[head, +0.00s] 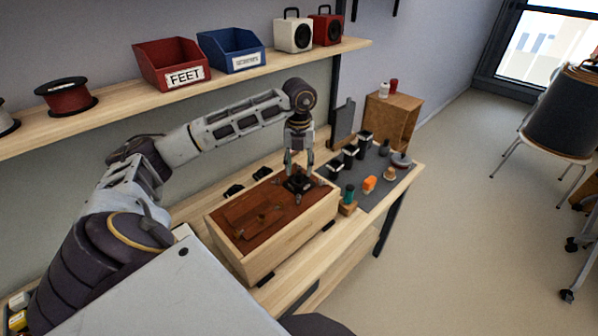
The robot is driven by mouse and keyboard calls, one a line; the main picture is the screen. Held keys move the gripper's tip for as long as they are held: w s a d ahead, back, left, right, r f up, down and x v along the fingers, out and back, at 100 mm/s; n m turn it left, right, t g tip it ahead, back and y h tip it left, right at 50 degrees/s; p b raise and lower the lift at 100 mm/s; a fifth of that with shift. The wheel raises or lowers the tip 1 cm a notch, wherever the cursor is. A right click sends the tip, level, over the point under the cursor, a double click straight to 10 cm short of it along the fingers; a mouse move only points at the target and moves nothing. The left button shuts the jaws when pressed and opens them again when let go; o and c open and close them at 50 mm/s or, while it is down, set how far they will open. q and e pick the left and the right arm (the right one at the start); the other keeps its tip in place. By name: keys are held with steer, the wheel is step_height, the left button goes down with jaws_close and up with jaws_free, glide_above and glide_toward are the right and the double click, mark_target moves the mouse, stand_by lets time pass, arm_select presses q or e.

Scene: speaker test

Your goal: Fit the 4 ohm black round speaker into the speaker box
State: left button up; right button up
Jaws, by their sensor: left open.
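The speaker box (292,236) is a pale wooden box with a reddish-brown top panel, standing on the workbench. A black, squarish-looking part with a round middle (298,184) sits at the far right of that panel, under my left gripper (299,171). My left gripper points down with its fingers apart around this part. I cannot tell whether the fingers touch it, whether it is the 4 ohm speaker, or how deep it sits. Several dark round pieces with pale sides (350,154) stand on the grey mat. My right gripper is not in view.
The grey mat (372,198) also holds an orange piece (369,184) and a green-topped piece (349,193) near the box. A shelf (130,110) above carries a red FEET bin (172,64), a blue bin (231,50) and two small speaker cabinets.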

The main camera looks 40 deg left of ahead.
arm_select(q)
step_height(320, 180, up, 8)
steer(key=shift+r, duration=0.25)
stand_by(0.4)
steer(key=shift+f, duration=0.1)
stand_by(0.5)
